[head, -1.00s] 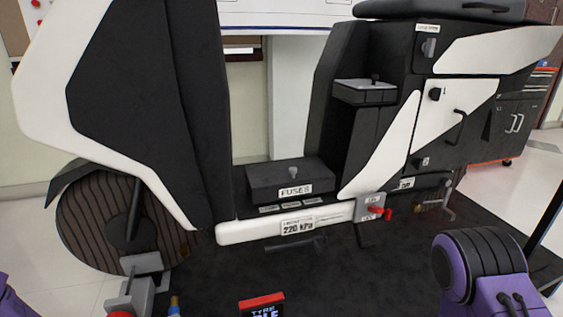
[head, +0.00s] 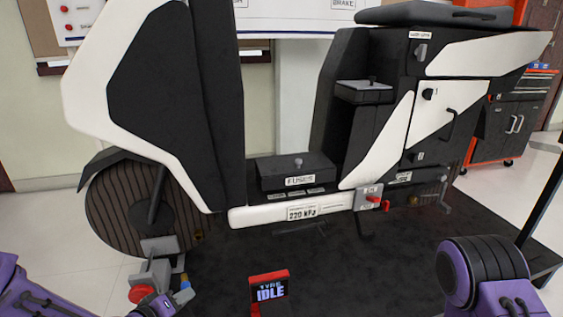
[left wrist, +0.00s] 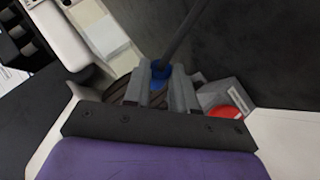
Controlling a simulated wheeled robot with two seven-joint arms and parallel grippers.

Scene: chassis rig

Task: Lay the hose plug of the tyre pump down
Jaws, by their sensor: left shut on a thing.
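In the left wrist view my left gripper (left wrist: 158,88) is shut on the blue hose plug (left wrist: 160,70). A dark hose or rod runs up from the plug. In the head view the gripper (head: 168,301) is low at the left, beside the front wheel's grey stand, and the small blue plug (head: 186,284) shows at its tip. The pump's red-framed display (head: 268,288) reads "TYRE IDLE" at the bottom centre; the body below it is cut off. My right gripper is out of view; only part of my right arm shows.
The black and white scooter chassis (head: 290,213) stands behind, with its front wheel (head: 120,215) at the left. A grey stand with a red knob (head: 143,293) is close to my left gripper. The dark mat (head: 370,270) is clear right of the display.

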